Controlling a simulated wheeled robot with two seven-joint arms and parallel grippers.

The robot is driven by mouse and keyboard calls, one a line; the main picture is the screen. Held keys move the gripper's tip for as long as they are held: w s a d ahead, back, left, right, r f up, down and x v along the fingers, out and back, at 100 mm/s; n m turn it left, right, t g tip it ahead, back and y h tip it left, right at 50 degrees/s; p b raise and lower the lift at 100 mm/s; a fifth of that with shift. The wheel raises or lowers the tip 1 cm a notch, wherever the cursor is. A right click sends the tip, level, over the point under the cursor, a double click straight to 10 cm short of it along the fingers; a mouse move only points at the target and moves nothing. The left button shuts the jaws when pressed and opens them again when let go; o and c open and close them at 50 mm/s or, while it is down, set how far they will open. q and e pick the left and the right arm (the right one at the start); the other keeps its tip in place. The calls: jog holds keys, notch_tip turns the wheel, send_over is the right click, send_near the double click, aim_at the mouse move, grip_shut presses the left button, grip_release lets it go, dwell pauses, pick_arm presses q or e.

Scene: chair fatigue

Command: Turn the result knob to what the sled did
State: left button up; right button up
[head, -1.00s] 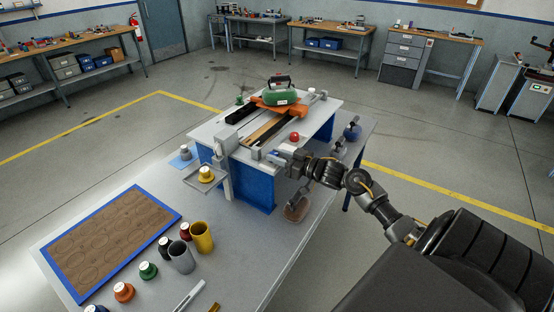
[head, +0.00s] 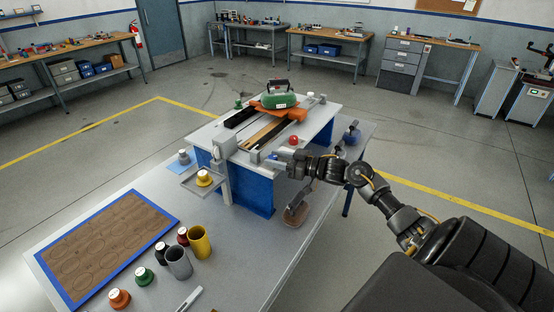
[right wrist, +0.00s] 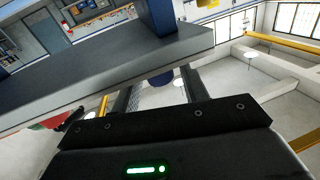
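The test rig has a white top (head: 318,122) on a blue base (head: 252,190). The green sled (head: 279,101) with a dark handle sits on an orange carriage (head: 262,108) toward the far end of its rails. A red ball-shaped knob (head: 293,140) stands at the rig's near right edge. I cannot make out which part is the result knob or how it is set. My right gripper (head: 276,160) is at the rig's near right edge, below the red knob. Its fingers stand apart in the right wrist view (right wrist: 157,88), with nothing clearly between them. My left gripper is out of view.
A yellow weight (head: 203,178) sits on a small tray at the rig's left. Several coloured weights and a yellow cup (head: 200,243) stand on the table in front. A blue-edged wooden board (head: 108,243) lies at left. A brown-based object (head: 296,213) is below my right arm.

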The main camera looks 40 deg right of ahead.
jog(key=shift+o, duration=0.5)
jog(key=shift+s+d+f, duration=0.15)
jog(key=shift+s, duration=0.15)
jog(key=b+v, duration=0.3)
jog(key=v, duration=0.7)
jog(key=shift+b, duration=0.35)
